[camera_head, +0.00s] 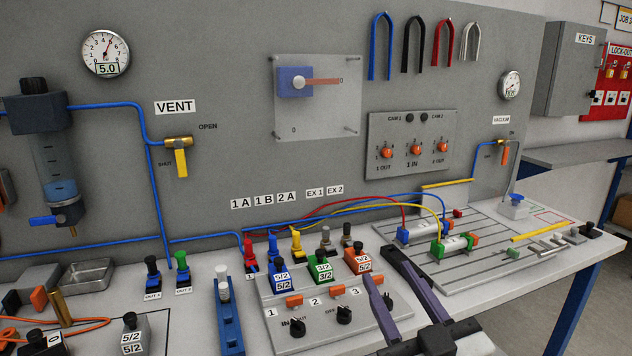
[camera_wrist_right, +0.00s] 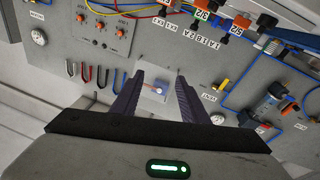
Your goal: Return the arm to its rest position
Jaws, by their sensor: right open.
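My right gripper (camera_head: 380,267) comes in from the bottom of the head view, with its two dark purple fingers apart and nothing between them. It is in front of the valve panel (camera_head: 310,343), beside the right-hand orange-topped valve block (camera_head: 358,262). In the right wrist view the gripper (camera_wrist_right: 160,76) also shows open and empty, its fingers pointing toward the grey back panel. My left gripper is in neither view.
The bench carries a slotted plate (camera_head: 480,275) with two cylinders at right, a blue clamp-like fixture (camera_head: 228,310) and a metal tray (camera_head: 80,275) at left. Red, blue and yellow tubes (camera_head: 330,209) arch behind the valves. The upright panel (camera_head: 225,60) bounds the back.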

